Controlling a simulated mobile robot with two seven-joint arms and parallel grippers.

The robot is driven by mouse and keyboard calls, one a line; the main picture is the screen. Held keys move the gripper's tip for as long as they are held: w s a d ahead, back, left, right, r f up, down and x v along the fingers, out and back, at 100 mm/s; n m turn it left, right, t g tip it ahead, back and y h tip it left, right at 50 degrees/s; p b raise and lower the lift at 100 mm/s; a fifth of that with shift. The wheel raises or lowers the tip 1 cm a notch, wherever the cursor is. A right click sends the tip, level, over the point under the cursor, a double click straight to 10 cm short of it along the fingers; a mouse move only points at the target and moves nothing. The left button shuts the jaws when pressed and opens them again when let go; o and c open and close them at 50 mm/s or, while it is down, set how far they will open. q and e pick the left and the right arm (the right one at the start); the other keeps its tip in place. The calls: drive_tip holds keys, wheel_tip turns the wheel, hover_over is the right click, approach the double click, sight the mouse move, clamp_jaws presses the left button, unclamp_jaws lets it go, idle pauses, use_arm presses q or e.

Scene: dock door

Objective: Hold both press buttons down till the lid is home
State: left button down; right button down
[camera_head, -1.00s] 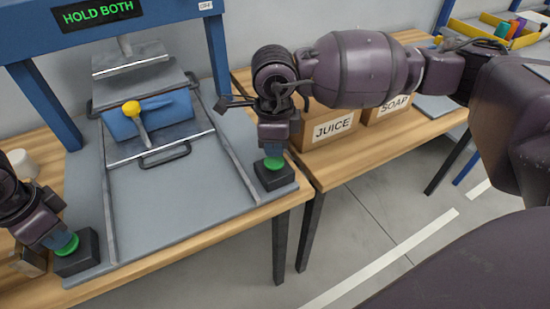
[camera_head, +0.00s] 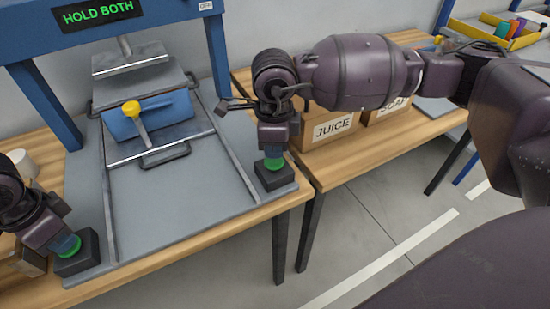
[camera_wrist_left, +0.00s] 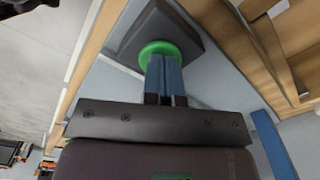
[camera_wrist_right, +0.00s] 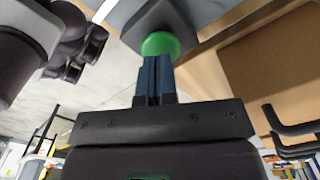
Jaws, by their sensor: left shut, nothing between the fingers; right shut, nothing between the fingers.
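The left press button (camera_head: 68,248) is green on a dark box at the tray's front left corner. My left gripper (camera_head: 66,243) is shut and empty, its blue fingertips at the button's top; it also shows in the left wrist view (camera_wrist_left: 164,62). The right press button (camera_head: 273,165) is green on a dark box at the front right corner. My right gripper (camera_head: 273,154) is shut and empty, fingertips at that button's top, also in the right wrist view (camera_wrist_right: 155,62). I cannot tell how far either button is pressed.
A blue press frame (camera_head: 45,105) carries a sign (camera_head: 98,12) reading HOLD BOTH. The grey tray (camera_head: 180,200) is bare in front of the blue piece. JUICE (camera_head: 331,128) and SOAP (camera_head: 388,108) boxes stand on the right table. A white cup (camera_head: 22,163) stands at left.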

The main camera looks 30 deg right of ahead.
sight(274, 161)
use_arm(q)
drive_tip(key=shift+f, duration=0.1)
use_arm(e)
drive_tip(key=shift+f, duration=1.3)
drive_tip(key=shift+r, duration=3.55)
